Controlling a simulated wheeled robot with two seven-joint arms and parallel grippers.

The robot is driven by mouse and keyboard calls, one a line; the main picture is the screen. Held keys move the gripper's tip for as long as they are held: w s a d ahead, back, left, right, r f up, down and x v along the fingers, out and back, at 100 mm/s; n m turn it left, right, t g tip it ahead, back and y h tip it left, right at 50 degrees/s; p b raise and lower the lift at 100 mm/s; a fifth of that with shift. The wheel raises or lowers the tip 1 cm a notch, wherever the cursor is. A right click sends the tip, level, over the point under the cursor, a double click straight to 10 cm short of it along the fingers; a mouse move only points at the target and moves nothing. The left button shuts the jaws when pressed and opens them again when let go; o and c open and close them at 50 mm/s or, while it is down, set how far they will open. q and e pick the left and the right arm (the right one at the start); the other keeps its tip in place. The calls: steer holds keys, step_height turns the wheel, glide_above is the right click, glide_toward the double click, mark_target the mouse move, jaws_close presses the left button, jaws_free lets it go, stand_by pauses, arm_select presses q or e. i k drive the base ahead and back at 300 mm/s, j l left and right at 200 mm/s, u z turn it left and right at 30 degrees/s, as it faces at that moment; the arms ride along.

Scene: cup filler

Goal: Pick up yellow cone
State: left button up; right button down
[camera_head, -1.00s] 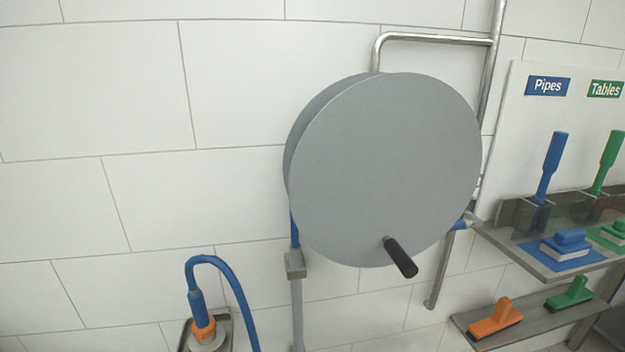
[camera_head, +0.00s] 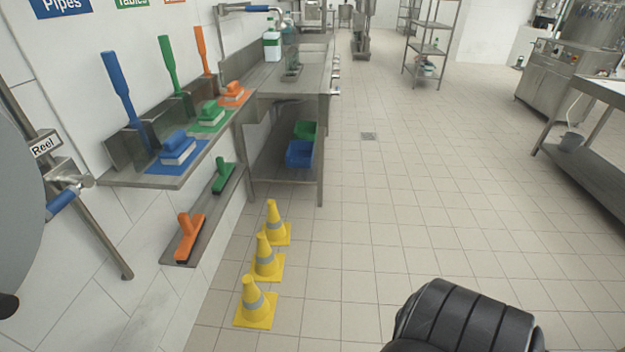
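Three yellow cones with grey bands stand upright on the tiled floor in a row along the left wall. The nearest cone (camera_head: 252,304) is lowest in the view, the middle cone (camera_head: 265,259) is just behind it, and the far cone (camera_head: 275,224) is beside the steel table's leg. A black ribbed part of my own body shows at the bottom right. Neither gripper is in view.
A wall shelf (camera_head: 150,181) with brushes and a lower rack (camera_head: 208,222) with orange and green tools jut out above the floor left of the cones. A steel table (camera_head: 301,82) stands behind them. The tiled floor (camera_head: 400,200) to their right is clear.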

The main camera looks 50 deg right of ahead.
mark_target(256, 307)
steer(key=l+z, duration=0.1)
steer(key=z, duration=0.6)
steer(key=i+l+u, duration=0.2)
steer(key=i+l, duration=0.2)
steer(key=l, duration=0.25)
steer(key=i+l+u, duration=0.1)
steer(key=l, duration=0.25)
steer(key=i+l, duration=0.3)
steer(key=i+l+u, duration=0.15)
steer(key=l, duration=0.3)
steer(key=i+l+u, duration=0.1)
steer(key=l, duration=0.3)
steer(key=i+l+u, duration=0.1)
steer(key=i+l, duration=0.15)
steer(key=l, duration=0.15)
steer(key=i+l+u, duration=0.1)
steer(key=l, duration=0.3)
